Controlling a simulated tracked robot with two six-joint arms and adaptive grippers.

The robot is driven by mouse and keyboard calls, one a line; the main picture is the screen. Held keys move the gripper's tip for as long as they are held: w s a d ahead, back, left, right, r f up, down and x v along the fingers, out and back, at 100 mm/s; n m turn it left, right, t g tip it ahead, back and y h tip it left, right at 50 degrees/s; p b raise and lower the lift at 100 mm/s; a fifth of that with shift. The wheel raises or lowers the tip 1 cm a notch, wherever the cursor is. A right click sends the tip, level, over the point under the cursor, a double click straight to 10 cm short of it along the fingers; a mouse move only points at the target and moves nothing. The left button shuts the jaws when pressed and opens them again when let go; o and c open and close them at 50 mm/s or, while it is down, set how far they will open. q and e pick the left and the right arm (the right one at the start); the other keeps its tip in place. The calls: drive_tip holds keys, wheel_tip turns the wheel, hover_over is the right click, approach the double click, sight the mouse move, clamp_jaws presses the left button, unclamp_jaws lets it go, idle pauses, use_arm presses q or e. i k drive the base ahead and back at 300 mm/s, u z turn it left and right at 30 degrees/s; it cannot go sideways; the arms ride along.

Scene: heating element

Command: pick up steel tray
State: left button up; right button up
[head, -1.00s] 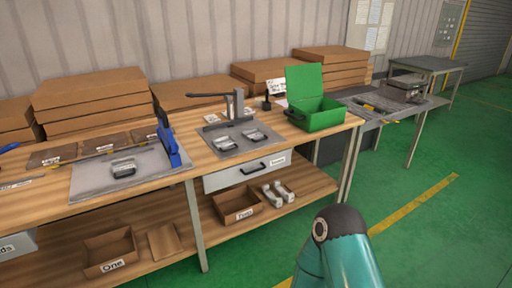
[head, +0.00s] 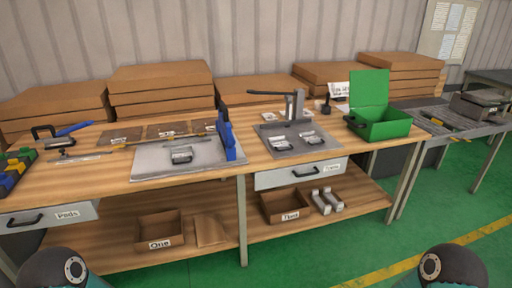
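A flat light grey metal plate (head: 205,160) lies on the wooden workbench, left of centre, with a small shiny metal piece (head: 181,155) on it. A darker grey plate (head: 293,127) lies to its right under a lever press (head: 294,106), with two small metal pieces (head: 281,144) on it. I cannot tell which of these is the steel tray. Only teal and dark arm joints of mine show at the bottom left and bottom right. Both grippers are out of view, and no gripper is near the bench top.
A blue upright tool (head: 228,138) stands at the light plate's right edge. A green open box (head: 380,122) sits at the bench's right end. Cardboard boxes (head: 160,85) line the back. Drawers (head: 300,173) hang below the top. Green floor (head: 300,265) is free in front.

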sight(177, 155)
drive_tip(key=z, duration=0.4)
drive_tip(key=i, duration=1.05)
drive_tip(key=u, duration=0.45)
